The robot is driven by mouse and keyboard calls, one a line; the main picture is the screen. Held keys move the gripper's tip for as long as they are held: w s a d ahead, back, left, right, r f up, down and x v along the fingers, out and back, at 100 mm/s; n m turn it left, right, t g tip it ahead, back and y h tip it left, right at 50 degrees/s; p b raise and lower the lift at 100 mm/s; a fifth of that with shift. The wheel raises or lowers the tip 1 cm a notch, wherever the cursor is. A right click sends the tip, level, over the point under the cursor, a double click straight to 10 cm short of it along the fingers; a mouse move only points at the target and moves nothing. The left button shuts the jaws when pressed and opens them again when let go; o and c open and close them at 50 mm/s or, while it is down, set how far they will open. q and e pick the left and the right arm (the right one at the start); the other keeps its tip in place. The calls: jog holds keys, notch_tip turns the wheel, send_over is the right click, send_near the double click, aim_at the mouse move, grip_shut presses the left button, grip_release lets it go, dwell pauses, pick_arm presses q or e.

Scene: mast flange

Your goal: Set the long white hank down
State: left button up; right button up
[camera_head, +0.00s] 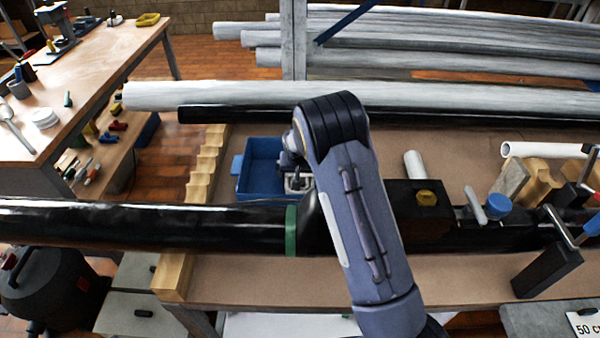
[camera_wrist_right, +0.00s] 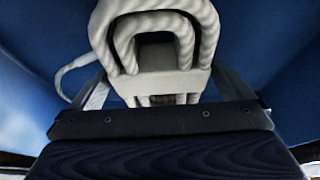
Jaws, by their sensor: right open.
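The white hank (camera_wrist_right: 160,22) fills the upper middle of the right wrist view, its cord looped and gathered by a pale band, with a thin loose end curving at left. Blue walls (camera_wrist_right: 30,85) surround it there. My right gripper (camera_wrist_right: 155,85) is open, one finger on each side of the hank's near part; whether they touch it I cannot tell. In the head view my right arm reaches over the bench, and my right gripper (camera_head: 297,184) is low in a blue bin (camera_head: 262,165), mostly hidden by the arm. My left gripper is not in view.
A long black pipe (camera_head: 150,222) with a green band crosses the bench front. A pale pipe (camera_head: 220,96) and a thinner black one lie behind the bin. Notched wooden blocks (camera_head: 205,165) stand left of it. A short white tube (camera_head: 415,164) lies to the right.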

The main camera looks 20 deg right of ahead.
jog(key=shift+r, duration=0.1)
jog(key=shift+r, duration=0.2)
jog(key=v, duration=1.1)
jog(key=shift+s+r+b, duration=0.2)
jog(key=shift+r+b, duration=0.05)
jog(key=shift+b, duration=0.15)
jog(key=shift+r, duration=0.1)
